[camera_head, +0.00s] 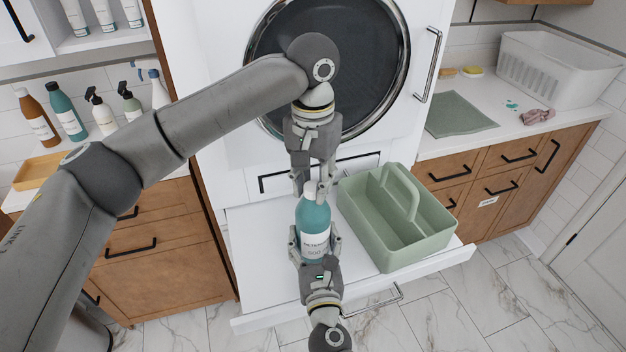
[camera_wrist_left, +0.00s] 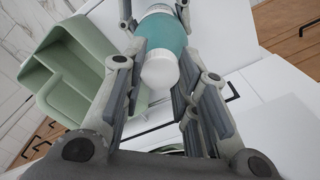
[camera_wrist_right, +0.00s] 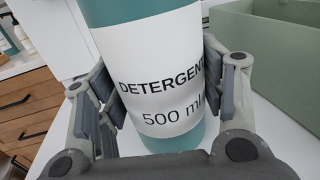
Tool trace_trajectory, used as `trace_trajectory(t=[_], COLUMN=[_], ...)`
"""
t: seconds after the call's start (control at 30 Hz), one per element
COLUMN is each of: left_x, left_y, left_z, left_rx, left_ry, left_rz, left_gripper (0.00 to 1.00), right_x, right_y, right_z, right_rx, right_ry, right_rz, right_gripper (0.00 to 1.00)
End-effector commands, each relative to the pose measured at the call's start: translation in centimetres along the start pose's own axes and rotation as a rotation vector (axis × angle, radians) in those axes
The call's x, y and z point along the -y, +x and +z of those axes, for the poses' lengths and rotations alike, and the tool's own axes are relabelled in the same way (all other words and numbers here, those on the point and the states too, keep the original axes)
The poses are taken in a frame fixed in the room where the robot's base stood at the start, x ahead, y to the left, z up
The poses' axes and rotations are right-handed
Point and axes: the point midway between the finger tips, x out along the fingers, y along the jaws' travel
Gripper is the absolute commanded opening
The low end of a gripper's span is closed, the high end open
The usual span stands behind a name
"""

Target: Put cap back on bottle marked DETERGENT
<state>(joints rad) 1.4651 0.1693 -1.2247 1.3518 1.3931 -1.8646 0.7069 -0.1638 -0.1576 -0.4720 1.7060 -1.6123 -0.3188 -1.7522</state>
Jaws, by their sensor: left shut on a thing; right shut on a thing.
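The teal detergent bottle (camera_head: 314,217) stands upright on the pulled-out white drawer shelf (camera_head: 260,270). Its white label reads DETERGENT 500 ml in the right wrist view (camera_wrist_right: 160,75). My right gripper (camera_head: 316,243) is shut around the bottle's lower body from the front. My left gripper (camera_head: 311,184) points down from above and is shut on the white cap (camera_head: 309,190) at the bottle's top. In the left wrist view the cap (camera_wrist_left: 160,72) is between the fingers, in line with the teal bottle (camera_wrist_left: 161,37). I cannot tell whether it is seated on the neck.
A green caddy (camera_head: 400,245) with a handle stands close on the right of the bottle. The washer door (camera_head: 335,60) is behind my left arm. Several bottles stand on the left counter. A white basket (camera_head: 555,70) and a green mat (camera_head: 458,114) are on the right counter.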

Motion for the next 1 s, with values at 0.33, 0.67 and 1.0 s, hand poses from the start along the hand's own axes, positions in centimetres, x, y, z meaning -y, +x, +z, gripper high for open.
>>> trace_trajectory(t=[0.33, 0.67, 1.0], left_x=[0.01, 0.00, 0.04], left_y=[0.00, 0.04, 0.06], left_z=[-0.03, -0.04, -0.06], left_rx=[0.000, 0.001, 0.003], left_ry=[0.617, 1.207, 1.818], left_rz=[0.000, -0.001, -0.003], left_gripper=[0.20, 0.20, 0.20], right_x=[0.04, 0.05, 0.04], right_y=[0.00, -0.01, -0.01], right_z=[-0.03, -0.03, -0.04], right_rx=[-0.001, -0.001, -0.001], right_ry=[0.001, 0.001, 0.000], right_rz=[-0.001, -0.001, -0.001], right_gripper=[0.00, 0.00, 0.00])
